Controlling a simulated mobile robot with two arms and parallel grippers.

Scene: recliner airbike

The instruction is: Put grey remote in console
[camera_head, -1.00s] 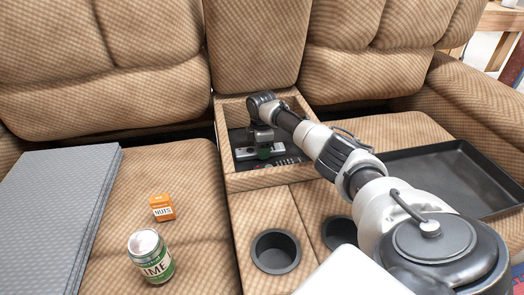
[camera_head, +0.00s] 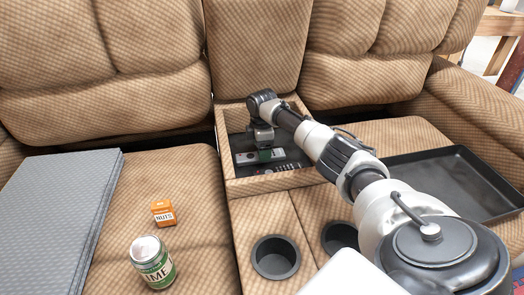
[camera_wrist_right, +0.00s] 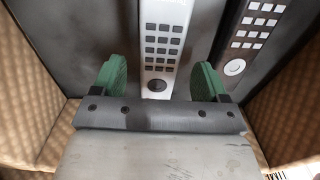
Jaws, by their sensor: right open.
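The grey remote (camera_wrist_right: 164,40) lies in the open console (camera_head: 229,172), between the two seats. In the head view it shows as a light strip (camera_head: 245,158), partly hidden by my right gripper (camera_head: 265,155). The right wrist view shows my right gripper (camera_wrist_right: 160,78) open, with one green finger on each side of the remote and gaps between. I cannot tell how high the fingertips are above the console floor. A dark remote (camera_wrist_right: 250,38) with light buttons lies to the right of the grey one. My left gripper is out of view.
Two cup holders (camera_head: 276,257) sit in front of the console. A black tray (camera_head: 445,180) lies on the right seat. An orange box (camera_head: 163,212), a green can (camera_head: 152,262) and a grey folded panel (camera_head: 55,215) are on the left seat. The console's padded walls enclose the gripper.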

